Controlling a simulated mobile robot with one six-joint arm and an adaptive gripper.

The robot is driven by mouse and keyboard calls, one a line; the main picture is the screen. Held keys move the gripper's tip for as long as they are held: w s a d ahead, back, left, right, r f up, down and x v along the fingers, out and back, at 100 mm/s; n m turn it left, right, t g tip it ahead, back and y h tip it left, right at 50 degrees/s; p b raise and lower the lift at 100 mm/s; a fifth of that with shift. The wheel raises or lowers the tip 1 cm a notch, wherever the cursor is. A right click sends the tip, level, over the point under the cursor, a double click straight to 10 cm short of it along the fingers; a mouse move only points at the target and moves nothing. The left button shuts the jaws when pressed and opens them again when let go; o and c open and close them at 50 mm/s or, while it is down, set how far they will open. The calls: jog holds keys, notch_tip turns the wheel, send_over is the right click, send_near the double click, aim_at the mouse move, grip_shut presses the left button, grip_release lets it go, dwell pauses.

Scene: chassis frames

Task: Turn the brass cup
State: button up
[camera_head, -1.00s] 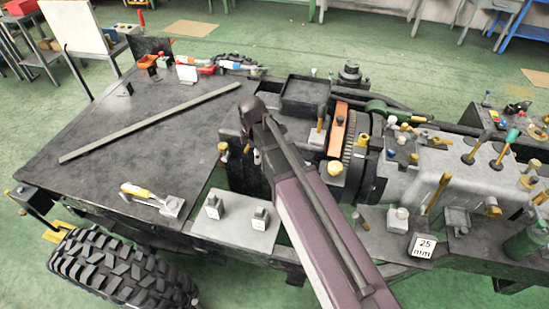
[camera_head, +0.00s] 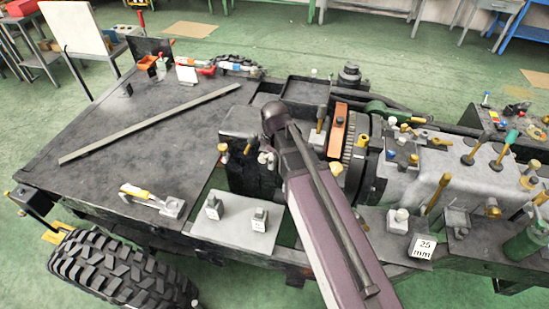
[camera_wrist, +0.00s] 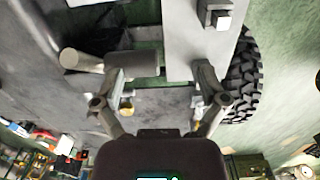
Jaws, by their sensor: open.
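Small brass-coloured fittings sit on the dark block in the head view, one on its left side (camera_head: 223,149) and one near its front corner (camera_head: 248,150). I cannot tell which is the brass cup. In the wrist view, my gripper (camera_wrist: 160,75) is open, its two fingers spread apart with nothing visibly held. A small brass piece (camera_wrist: 127,107) shows beside the left finger. A pale round-ended cylinder (camera_wrist: 68,60) lies to the left of the fingers. In the head view my arm crosses the block and hides part of it; the gripper is not clearly visible there.
A grey plate (camera_head: 235,235) with two small blocks is at the front. The dark deck (camera_head: 110,130) carries a long bar (camera_head: 150,123) and a yellow-handled tool (camera_head: 135,190). A tyre (camera_head: 120,272) is below. Crowded machinery (camera_head: 440,165) stands to the right.

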jog(key=s+d+m, duration=0.8)
jog(key=d+m, duration=0.4)
jog(key=m, duration=0.1)
jog(key=shift+d+m, duration=0.15)
jog(key=shift+m, duration=0.25)
